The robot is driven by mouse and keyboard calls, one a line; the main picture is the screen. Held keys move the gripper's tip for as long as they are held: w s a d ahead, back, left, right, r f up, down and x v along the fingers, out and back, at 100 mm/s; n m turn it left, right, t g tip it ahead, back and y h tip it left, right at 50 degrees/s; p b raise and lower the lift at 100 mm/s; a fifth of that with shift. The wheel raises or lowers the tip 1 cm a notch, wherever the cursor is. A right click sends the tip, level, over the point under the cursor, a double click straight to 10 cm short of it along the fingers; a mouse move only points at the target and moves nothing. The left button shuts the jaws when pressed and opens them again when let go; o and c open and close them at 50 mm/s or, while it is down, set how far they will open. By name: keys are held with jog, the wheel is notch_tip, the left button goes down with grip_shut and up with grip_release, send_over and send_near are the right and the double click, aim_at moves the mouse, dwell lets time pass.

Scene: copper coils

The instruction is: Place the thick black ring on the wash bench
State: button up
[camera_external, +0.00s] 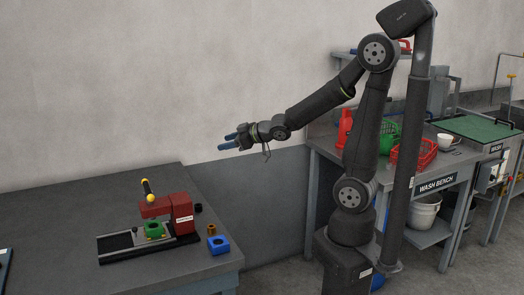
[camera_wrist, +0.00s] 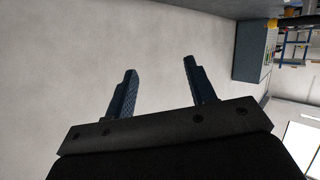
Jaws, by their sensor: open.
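A small dark round thing (camera_external: 198,208), perhaps the thick black ring, sits on the grey table just right of the red press; it is too small to make out a hole. The wash bench (camera_external: 437,187), with its name on the front edge, stands on the right behind my arm. My gripper (camera_external: 227,141) is open and empty, held in the air near the wall, above and between the table and the bench. In the wrist view its two blue fingers (camera_wrist: 160,68) are apart, with only wall between them.
The red press (camera_external: 182,205) holds a green part (camera_external: 154,230) and has a yellow-knobbed lever. A blue block (camera_external: 218,245) and a copper-coloured piece (camera_external: 211,230) lie at the table's right. The bench carries a red basket (camera_external: 414,155), a green container (camera_external: 389,143), a red bottle (camera_external: 345,128) and a white cup (camera_external: 446,140).

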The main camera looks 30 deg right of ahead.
jog(key=s+d+g+y, duration=0.15)
jog(key=s+y, duration=0.25)
jog(key=s, duration=0.5)
send_near(198, 205)
jog(key=shift+t, duration=0.35)
jog(key=a, duration=0.1)
jog(key=w+a+f, duration=0.1)
jog(key=a, duration=0.1)
jog(key=shift+w+a+f, duration=0.3)
jog(key=shift+w, duration=0.05)
jog(key=shift+x, duration=3)
jog(key=shift+w+d, duration=0.1)
jog(key=shift+w, duration=0.05)
jog(key=shift+c, duration=0.4)
jog(key=c, duration=1)
grip_shut()
jog(key=shift+r, duration=0.2)
